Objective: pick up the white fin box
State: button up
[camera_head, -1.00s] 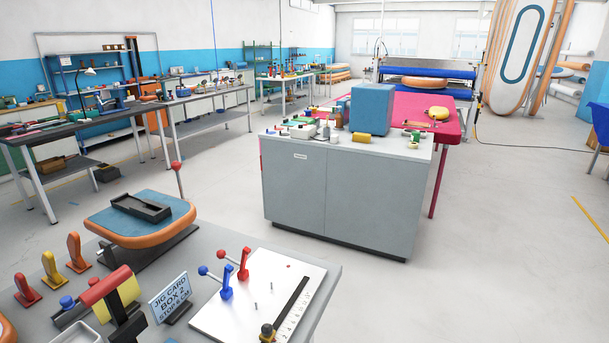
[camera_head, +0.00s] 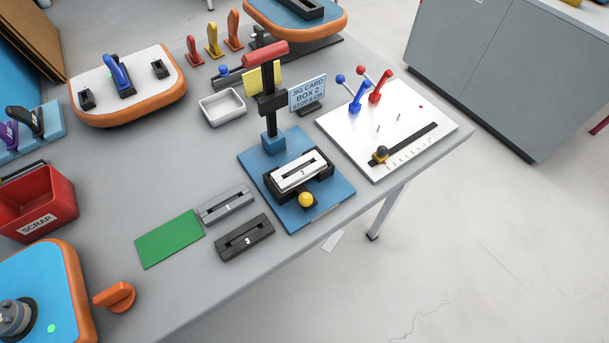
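The white fin box (camera_head: 299,174), marked 2 with a dark slot along it, sits in a black holder (camera_head: 327,188) on a blue base plate (camera_head: 256,165). A black post with a red handle (camera_head: 265,54) stands behind it on the same base. A yellow ball knob (camera_head: 306,199) is at the holder's front. A grey fin box (camera_head: 227,205) marked 1 and a dark fin box (camera_head: 244,237) marked 3 lie to the left on the bench. My gripper is not in view.
A green mat (camera_head: 169,239) lies left of the loose boxes. A red scrap bin (camera_head: 37,205) and an orange-edged blue board (camera_head: 62,290) are farther left. A jig card (camera_head: 307,93) and a white plate with levers (camera_head: 387,128) stand behind and right. Open floor (camera_head: 480,250) lies right.

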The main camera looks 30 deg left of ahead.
aim_at(301, 169)
jog(key=i+l+u, duration=0.15)
jog(key=i+u, duration=0.25)
jog(key=i+l+u, duration=0.2)
jog(key=u, duration=0.2)
jog(key=l, duration=0.05)
